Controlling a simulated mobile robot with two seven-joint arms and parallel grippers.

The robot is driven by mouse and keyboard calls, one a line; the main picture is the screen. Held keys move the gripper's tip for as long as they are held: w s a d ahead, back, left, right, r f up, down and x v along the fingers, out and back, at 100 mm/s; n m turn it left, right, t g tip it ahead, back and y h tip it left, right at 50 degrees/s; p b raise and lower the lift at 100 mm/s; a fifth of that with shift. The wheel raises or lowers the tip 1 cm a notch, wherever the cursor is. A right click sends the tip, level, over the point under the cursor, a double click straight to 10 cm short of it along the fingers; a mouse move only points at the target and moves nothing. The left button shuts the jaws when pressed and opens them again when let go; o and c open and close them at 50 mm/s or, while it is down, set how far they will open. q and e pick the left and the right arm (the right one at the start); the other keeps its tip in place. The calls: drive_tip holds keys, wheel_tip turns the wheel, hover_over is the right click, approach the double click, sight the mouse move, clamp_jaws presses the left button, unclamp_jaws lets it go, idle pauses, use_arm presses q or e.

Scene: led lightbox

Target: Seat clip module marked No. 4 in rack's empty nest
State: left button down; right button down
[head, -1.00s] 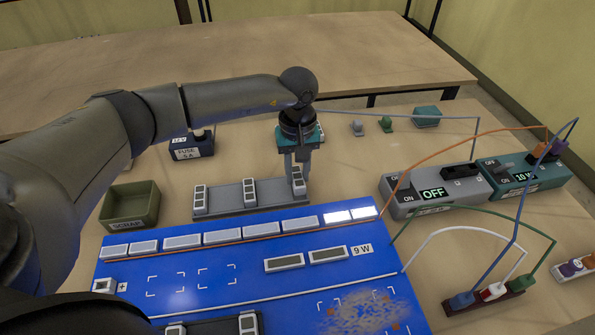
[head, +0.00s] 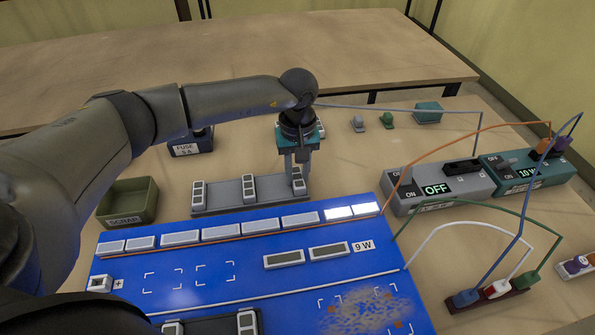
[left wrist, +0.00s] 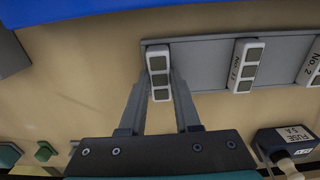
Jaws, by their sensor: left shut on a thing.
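My left gripper (head: 297,175) is shut on a white clip module with grey windows (head: 299,186) at the right end of the grey rack (head: 222,200) behind the blue board. In the left wrist view this module (left wrist: 158,64) stands between the two fingers (left wrist: 160,85) at the rack's end; its number is hidden. I cannot tell whether it is raised. Two other modules stand on this rack, one in the middle (head: 249,188) and one at the left end (head: 198,195). A second, dark rack (head: 210,326) at the bottom edge holds a module (head: 247,322) and another (head: 172,328), partly cut off.
The blue board (head: 190,292) carries a row of light strips, the right two lit. A green scrap bin (head: 127,203) stands left, a fuse box (head: 190,145) behind it. Switch boxes (head: 440,190) and wires stand at the right.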

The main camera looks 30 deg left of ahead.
use_arm(q)
drive_tip(key=shift+f, duration=0.15)
drive_tip(key=c, duration=0.5)
unclamp_jaws()
drive_tip(key=shift+c, duration=0.2)
drive_tip(key=shift+r+p, duration=2.7)
drive_tip(key=shift+r, duration=1.35)
drive_tip(key=shift+f, duration=0.1)
